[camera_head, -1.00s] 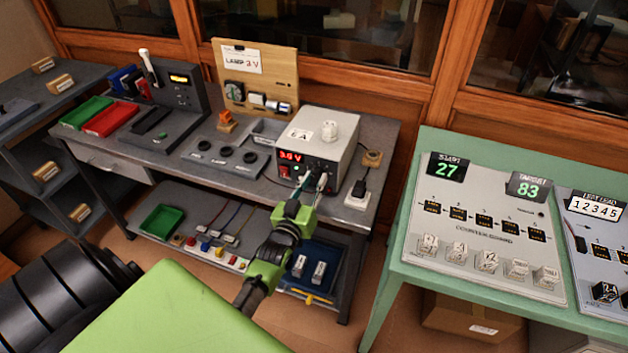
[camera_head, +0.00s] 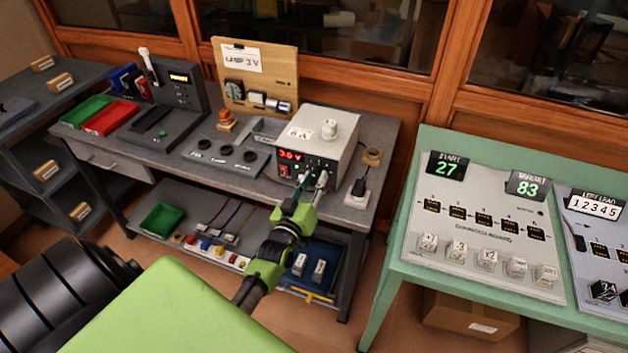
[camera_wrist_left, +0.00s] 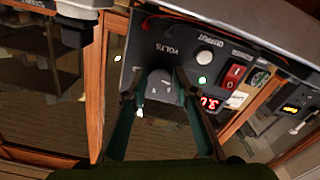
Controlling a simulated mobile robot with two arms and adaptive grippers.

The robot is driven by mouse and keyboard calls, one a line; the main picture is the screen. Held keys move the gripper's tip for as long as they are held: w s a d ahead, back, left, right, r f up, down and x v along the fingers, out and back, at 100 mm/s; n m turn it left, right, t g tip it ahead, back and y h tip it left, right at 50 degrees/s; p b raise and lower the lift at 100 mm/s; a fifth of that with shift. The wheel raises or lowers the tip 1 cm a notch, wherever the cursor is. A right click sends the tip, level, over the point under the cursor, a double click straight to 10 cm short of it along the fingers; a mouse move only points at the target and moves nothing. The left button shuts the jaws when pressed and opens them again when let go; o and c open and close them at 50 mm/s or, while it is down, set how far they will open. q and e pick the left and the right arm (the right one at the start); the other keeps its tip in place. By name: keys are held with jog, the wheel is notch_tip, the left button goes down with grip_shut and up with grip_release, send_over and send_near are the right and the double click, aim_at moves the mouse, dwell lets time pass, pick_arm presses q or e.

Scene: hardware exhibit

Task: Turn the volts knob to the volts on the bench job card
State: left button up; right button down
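The power supply (camera_head: 322,150) is a pale box on the grey bench, with a dark front panel and a red display (camera_head: 290,155) that seems to read 3.6 V. The volts knob (camera_wrist_left: 160,88) is grey and sits under the VOLTS label in the left wrist view. My left gripper (camera_head: 312,184) is at the front panel, one finger on each side of the knob, and appears shut on it. It hides the knob in the head view. A white card (camera_head: 241,58) on the wooden board reads LAMP 3 V. My right gripper is not in view.
A red switch (camera_wrist_left: 234,75) and the OUTPUT button (camera_wrist_left: 204,57) are close beside the fingers. A dark panel with several round sockets (camera_head: 224,154) lies left. A green table (camera_head: 420,270) stands at right.

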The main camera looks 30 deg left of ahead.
pick_arm(q)
jog(key=shift+o, duration=0.4)
jog(key=v, duration=1.2)
jog(key=shift+f, duration=0.1)
